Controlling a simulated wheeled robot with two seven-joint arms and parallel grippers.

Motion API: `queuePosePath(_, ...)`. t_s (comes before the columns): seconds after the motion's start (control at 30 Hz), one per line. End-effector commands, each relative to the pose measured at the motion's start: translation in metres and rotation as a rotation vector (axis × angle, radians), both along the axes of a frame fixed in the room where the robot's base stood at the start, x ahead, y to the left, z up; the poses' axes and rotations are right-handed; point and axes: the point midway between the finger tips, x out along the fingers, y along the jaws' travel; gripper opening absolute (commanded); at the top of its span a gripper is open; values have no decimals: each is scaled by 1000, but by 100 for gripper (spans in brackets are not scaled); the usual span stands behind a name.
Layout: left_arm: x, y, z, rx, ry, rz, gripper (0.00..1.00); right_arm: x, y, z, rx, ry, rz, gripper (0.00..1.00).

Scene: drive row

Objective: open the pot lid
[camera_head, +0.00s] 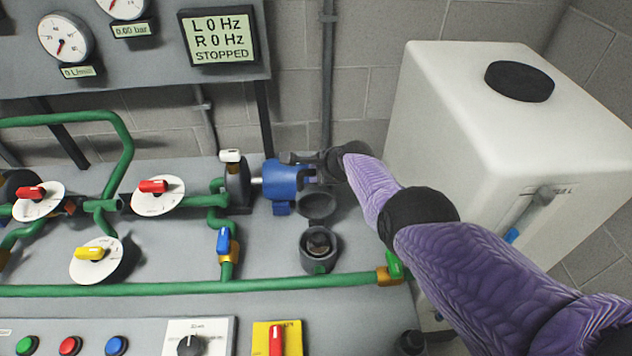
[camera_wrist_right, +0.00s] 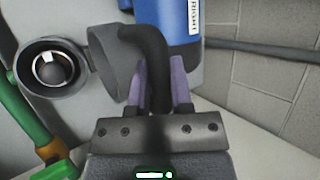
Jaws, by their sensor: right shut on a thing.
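The pot (camera_head: 319,256) is a small dark grey cup on the grey bench, with its mouth uncovered and a round fitting inside. It also shows in the right wrist view (camera_wrist_right: 30,77). Its dark lid (camera_head: 317,206) stands swung up at the pot's far edge, apart from the mouth; in the right wrist view the lid (camera_wrist_right: 105,62) is beside the pot. My right gripper (camera_head: 312,166) is shut on the lid's black curved handle (camera_wrist_right: 150,50), with purple fingers on both sides of it. My left gripper is not in view.
A blue motor (camera_head: 284,180) stands close by the lid and gripper. A green pipe (camera_head: 180,289) runs in front of the pot, with a green-handled valve (camera_head: 394,264) at its right. A large white tank (camera_head: 450,110) stands to the right.

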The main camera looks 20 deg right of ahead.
Motion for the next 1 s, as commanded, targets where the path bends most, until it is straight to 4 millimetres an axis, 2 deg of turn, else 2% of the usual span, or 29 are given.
queuePosePath(0.53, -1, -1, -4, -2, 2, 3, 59, 4, -1, 1, -2, -5, -1, 0)
queuePosePath(0.57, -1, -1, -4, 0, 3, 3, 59, 4, -1, 1, -2, -5, -1, 32)
queuePosePath(0.7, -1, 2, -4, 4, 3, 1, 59, 3, -1, 1, -1, -4, -1, 61)
queuePosePath(1.0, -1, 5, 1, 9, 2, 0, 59, 1, -1, 3, -1, -1, 0, 61)
